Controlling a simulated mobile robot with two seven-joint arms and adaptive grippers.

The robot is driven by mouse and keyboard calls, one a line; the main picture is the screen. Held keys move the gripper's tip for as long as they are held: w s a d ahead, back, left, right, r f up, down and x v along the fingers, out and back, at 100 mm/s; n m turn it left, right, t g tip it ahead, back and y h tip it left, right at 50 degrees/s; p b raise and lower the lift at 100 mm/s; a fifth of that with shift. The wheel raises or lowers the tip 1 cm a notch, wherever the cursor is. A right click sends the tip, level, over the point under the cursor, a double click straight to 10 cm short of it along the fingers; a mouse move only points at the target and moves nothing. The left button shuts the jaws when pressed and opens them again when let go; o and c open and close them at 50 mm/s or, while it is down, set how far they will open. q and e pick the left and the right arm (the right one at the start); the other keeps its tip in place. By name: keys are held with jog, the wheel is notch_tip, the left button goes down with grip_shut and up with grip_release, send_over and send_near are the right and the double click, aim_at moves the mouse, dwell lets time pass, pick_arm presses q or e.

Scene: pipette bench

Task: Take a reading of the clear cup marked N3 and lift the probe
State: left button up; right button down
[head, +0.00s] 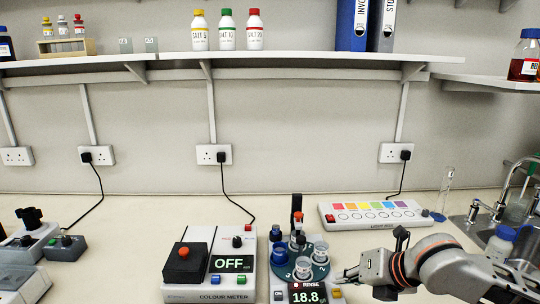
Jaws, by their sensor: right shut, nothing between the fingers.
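A round dark green carousel (318,271) at the front centre carries several small cups. I cannot read a mark N3 on any cup. A dark upright part with a red-orange band (297,214) rises behind the carousel, perhaps the probe's holder; the probe tip is not clear. The unit's display (308,293) reads RINSE and 18.8. My right gripper (343,276) is shut and empty, just right of the display and front cup. My left gripper is out of view.
A colour meter (208,289) showing OFF stands left of the carousel. A light box (375,214) with coloured squares lies behind my right arm. A sink tap (515,185) is at the right, other devices (65,248) at the far left. Bare bench lies between.

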aim_at(340, 293)
notch_tip(340, 293, up, 3)
jog(key=shift+f+p, duration=0.2)
jog(key=shift+p, duration=1.05)
notch_tip(340, 293, up, 3)
jog(key=shift+f, duration=0.1)
